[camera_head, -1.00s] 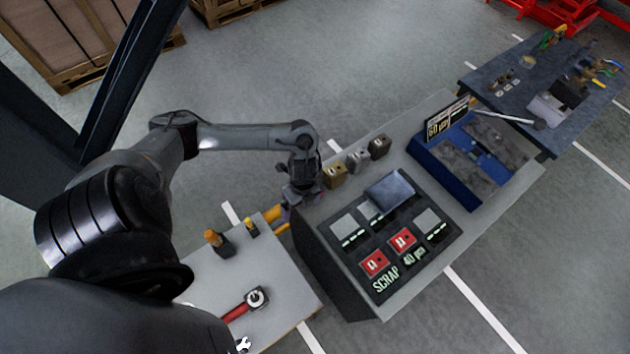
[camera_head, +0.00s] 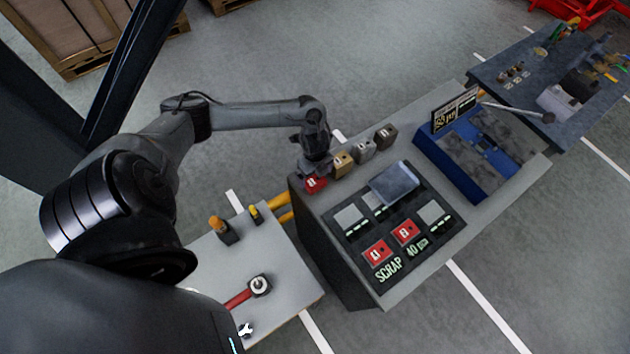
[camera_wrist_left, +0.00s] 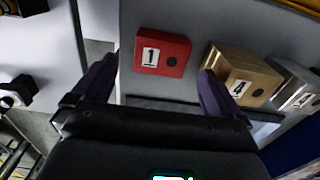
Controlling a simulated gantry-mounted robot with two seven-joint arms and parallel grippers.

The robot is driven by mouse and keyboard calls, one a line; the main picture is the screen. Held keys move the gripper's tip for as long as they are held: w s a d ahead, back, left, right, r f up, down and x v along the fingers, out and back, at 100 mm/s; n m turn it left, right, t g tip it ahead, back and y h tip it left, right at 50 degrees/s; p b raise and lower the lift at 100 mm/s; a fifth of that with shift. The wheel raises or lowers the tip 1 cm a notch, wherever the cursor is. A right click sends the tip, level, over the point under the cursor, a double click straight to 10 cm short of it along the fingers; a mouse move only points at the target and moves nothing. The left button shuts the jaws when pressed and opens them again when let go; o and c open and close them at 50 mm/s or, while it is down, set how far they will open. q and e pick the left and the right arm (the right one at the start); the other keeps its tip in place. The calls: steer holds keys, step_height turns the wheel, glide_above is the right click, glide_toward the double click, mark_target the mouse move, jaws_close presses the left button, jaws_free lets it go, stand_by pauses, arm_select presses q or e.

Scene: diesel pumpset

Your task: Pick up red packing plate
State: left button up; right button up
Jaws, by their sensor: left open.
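A red block marked "1" (camera_head: 316,184), the likely red packing plate, lies on the left end of the grey bench. It also shows in the left wrist view (camera_wrist_left: 150,60). My left gripper (camera_head: 314,170) is right over this end of the bench. In the left wrist view its two dark fingers (camera_wrist_left: 158,75) are apart, one toward each side of the red block. I cannot tell how far above it they are. The gripper hides part of the block in the head view. My right gripper is not in view.
A brass block marked "4" (camera_wrist_left: 243,78) stands close beside the right finger; silver (camera_head: 363,150) and dark (camera_head: 386,136) blocks continue the row. A black mat (camera_head: 358,236) bears red squares (camera_head: 378,251) and a grey-blue block (camera_head: 394,183). A blue fixture (camera_head: 450,168) stands farther right.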

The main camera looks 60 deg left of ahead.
mark_target(315, 180)
arm_select(q)
steer(key=shift+a+f, duration=0.1)
steer(key=shift+f, duration=1.75)
steer(key=shift+w, duration=0.1)
steer(key=c, duration=1.4)
steer(key=shift+r, duration=0.2)
steer(key=shift+r, duration=0.5)
steer(key=r, duration=0.1)
steer(key=d+r, duration=0.1)
steer(key=r, duration=0.1)
steer(key=shift+r, duration=0.25)
steer(key=d+r+p, duration=0.3)
steer(key=d+r, duration=0.3)
steer(key=d, duration=0.4)
steer(key=shift+w+d+p, duration=0.3)
steer(key=shift+w+d, duration=0.05)
steer(key=shift+w, duration=0.05)
